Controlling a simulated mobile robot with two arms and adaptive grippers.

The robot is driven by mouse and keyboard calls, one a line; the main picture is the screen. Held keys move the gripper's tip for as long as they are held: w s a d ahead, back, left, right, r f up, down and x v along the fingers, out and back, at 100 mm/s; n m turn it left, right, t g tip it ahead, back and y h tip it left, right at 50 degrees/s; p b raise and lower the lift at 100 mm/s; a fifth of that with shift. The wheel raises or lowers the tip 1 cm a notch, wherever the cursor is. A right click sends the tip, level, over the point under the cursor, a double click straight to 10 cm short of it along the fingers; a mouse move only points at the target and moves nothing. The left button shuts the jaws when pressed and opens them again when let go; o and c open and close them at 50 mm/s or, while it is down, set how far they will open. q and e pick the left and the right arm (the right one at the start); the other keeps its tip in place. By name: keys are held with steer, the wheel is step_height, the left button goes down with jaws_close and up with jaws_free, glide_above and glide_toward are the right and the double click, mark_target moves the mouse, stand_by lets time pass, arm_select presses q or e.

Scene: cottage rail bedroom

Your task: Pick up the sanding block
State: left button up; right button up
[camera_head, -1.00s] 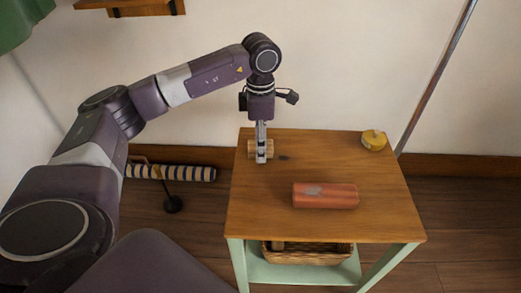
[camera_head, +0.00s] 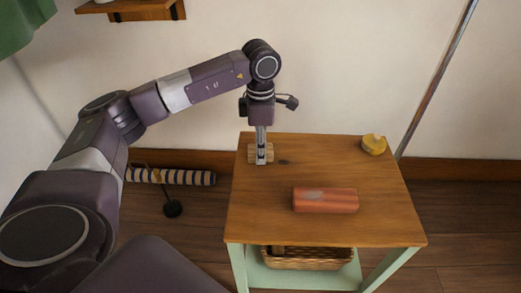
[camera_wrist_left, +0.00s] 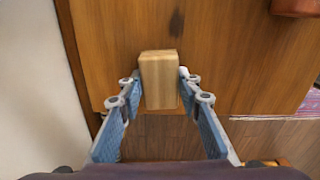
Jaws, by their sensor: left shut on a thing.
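The sanding block, a small pale wooden block (camera_head: 268,153), is at the far left of the wooden tabletop (camera_head: 250,210). In the left wrist view the block (camera_wrist_left: 159,82) stands between the two fingertips. My left gripper (camera_head: 261,160) points straight down and is shut on the block, with a finger on either side. In the head view the fingers hide the block's middle. I cannot tell whether its underside touches the table. My right gripper is not in view.
A reddish brick-like block (camera_head: 325,200) lies at the middle right of the table. A round yellow thing (camera_head: 374,145) is at the back right corner. A wicker basket (camera_head: 305,259) sits on the lower shelf. A metal pole (camera_head: 437,77) leans behind the table.

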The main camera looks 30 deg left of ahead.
arm_select(q)
steer(key=shift+r, duration=0.55)
step_height(320, 180, up, 3)
steer(key=shift+f+p, duration=0.1)
steer(key=shift+p, duration=0.35)
step_height(320, 180, up, 16)
steer(key=p, duration=0.4)
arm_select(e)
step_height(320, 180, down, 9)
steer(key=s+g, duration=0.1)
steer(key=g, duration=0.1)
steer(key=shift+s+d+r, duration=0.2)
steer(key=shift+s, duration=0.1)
arm_select(q)
steer(key=o, duration=0.5)
steer(key=shift+d, duration=0.1)
steer(key=c, duration=0.4)
